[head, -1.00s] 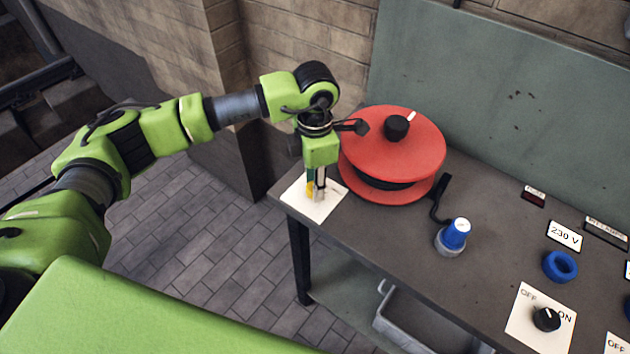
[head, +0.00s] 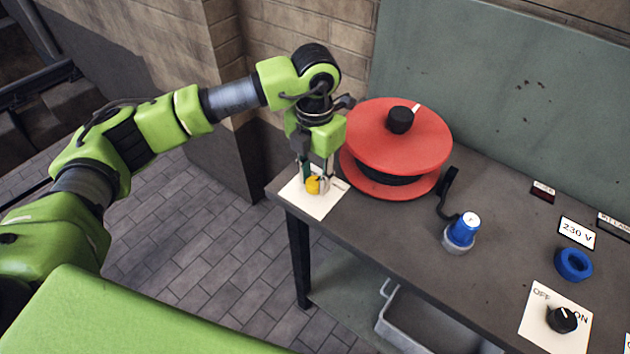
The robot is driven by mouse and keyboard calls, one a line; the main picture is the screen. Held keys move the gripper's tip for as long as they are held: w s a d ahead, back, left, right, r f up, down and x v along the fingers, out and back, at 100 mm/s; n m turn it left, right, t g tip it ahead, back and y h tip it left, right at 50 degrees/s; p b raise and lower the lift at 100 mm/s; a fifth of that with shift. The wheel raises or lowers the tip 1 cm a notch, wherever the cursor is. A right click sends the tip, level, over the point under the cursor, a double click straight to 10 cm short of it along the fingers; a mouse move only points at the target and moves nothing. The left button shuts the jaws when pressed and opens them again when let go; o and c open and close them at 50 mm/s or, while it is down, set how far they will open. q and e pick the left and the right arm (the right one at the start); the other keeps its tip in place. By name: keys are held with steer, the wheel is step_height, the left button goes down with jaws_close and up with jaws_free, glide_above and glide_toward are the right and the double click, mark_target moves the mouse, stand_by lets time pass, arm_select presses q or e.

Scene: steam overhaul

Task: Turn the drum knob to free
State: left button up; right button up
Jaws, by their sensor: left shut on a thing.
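A yellow knob (head: 313,185) sits on a white plate (head: 314,208) at the left end of the bench. My left gripper (head: 316,184) points down and is shut on the yellow knob, with its fingers on either side of it. The fingers and wrist hide part of the knob and of the plate, so I cannot read the plate's markings. The red cable drum (head: 400,135) stands just to the right of the gripper, with a black knob (head: 401,119) with a white mark on its top. My right gripper is not in view.
A blue plug (head: 463,229) on a dark cable stands right of the drum. Farther right are a blue socket (head: 573,264), a 230 V label (head: 577,233) and a black OFF/ON switch (head: 562,319). A grey crate (head: 400,322) is below the bench (head: 380,232).

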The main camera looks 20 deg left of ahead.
mark_target(314, 181)
arm_select(q)
steer(key=n+b, duration=0.2)
steer(key=n, duration=0.3)
steer(key=shift+n, duration=0.3)
steer(key=n+b, duration=0.1)
steer(key=n, duration=0.2)
steer(key=shift+r+n+b, duration=0.1)
steer(key=shift+n+b, duration=0.4)
steer(key=shift+n, duration=0.9)
steer(key=shift+w, duration=0.1)
steer(key=o, duration=1.1)
step_height(314, 181, up, 12)
steer(key=shift+f, duration=0.1)
